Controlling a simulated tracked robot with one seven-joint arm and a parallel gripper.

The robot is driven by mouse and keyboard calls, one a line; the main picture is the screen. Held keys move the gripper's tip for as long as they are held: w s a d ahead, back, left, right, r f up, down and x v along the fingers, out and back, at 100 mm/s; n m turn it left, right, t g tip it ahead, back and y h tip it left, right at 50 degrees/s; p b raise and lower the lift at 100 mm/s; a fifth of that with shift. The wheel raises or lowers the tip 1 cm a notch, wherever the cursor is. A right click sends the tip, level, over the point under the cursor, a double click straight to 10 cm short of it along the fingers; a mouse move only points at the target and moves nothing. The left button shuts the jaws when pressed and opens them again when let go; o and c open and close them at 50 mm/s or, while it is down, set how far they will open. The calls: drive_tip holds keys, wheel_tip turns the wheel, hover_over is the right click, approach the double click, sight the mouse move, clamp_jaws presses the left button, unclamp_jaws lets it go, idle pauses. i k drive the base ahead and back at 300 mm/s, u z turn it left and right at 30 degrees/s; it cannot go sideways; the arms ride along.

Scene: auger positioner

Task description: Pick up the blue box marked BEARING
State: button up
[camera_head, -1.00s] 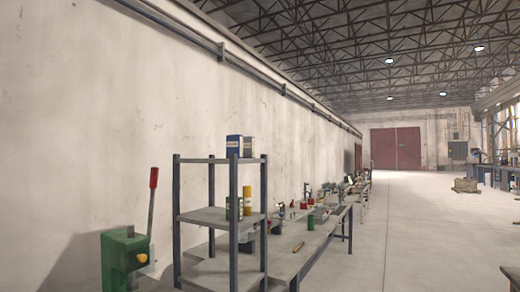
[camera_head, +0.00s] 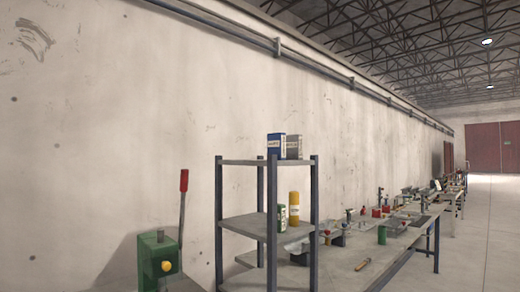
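A blue box (camera_head: 276,147) with a white label stands upright on the top shelf of a grey metal rack (camera_head: 240,161). The label is too small to read. A grey box (camera_head: 293,147) stands close beside it on the right. My gripper is not in view.
The rack's middle shelf holds a green box (camera_head: 282,217) and a yellow cylinder (camera_head: 294,209). A green machine with a red lever (camera_head: 160,256) stands left of the rack. A long workbench (camera_head: 390,246) with several tools runs behind it along the wall. Open floor (camera_head: 490,235) lies to the right.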

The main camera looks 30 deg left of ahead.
sight(275, 141)
drive_tip(key=u, duration=0.5)
drive_tip(key=i, duration=1.3)
drive_tip(key=u, duration=0.7)
drive_tip(key=i, duration=0.45)
drive_tip(key=u, duration=0.05)
drive_tip(key=k, duration=0.9)
drive_tip(key=u, duration=0.2)
drive_tip(key=i, duration=0.9)
drive_tip(key=z, duration=0.15)
